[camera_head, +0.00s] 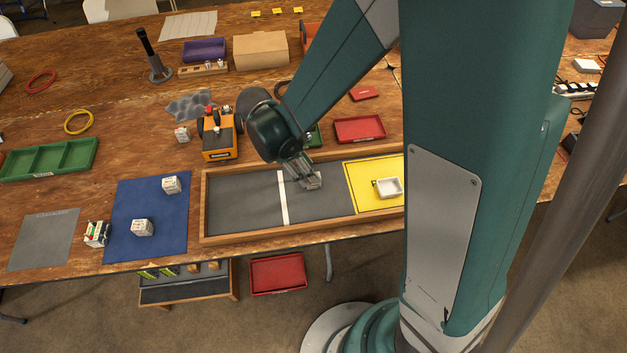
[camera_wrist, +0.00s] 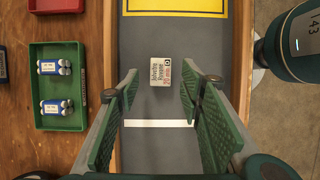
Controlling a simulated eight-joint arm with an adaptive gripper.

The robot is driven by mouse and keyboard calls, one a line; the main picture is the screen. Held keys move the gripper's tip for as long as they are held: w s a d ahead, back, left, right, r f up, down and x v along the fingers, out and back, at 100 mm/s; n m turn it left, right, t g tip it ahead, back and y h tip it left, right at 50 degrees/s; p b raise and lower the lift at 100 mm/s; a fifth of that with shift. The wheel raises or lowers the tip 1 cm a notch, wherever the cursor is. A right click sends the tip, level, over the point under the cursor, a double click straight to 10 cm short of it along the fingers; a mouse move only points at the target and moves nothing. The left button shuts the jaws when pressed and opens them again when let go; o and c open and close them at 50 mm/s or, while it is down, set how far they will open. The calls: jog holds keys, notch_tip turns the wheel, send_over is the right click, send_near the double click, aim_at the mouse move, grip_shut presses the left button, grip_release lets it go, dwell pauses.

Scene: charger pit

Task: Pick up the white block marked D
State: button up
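A white block (camera_wrist: 175,73) with printed lettering lies on the grey lane in the wrist view, near the tips of my fingers and closer to the right one. The print is too small to tell whether it reads D. My gripper (camera_wrist: 159,78) is open, with a finger on each side and nothing clamped. In the head view my gripper (camera_head: 312,181) hangs low over the lane, between the white line and the yellow area, hiding most of what is under it.
A wooden rim (camera_head: 250,239) frames the grey lane (camera_head: 240,205). A green tray (camera_wrist: 58,88) with blue-and-white items lies left of the lane in the wrist view. An orange vehicle (camera_head: 219,140) stands behind the frame.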

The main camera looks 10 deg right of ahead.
jog(key=shift+f, duration=0.1)
jog(key=shift+b+x, duration=0.85)
jog(key=shift+x, duration=1.7)
jog(key=shift+c, duration=0.6)
jog(key=c, duration=0.9)
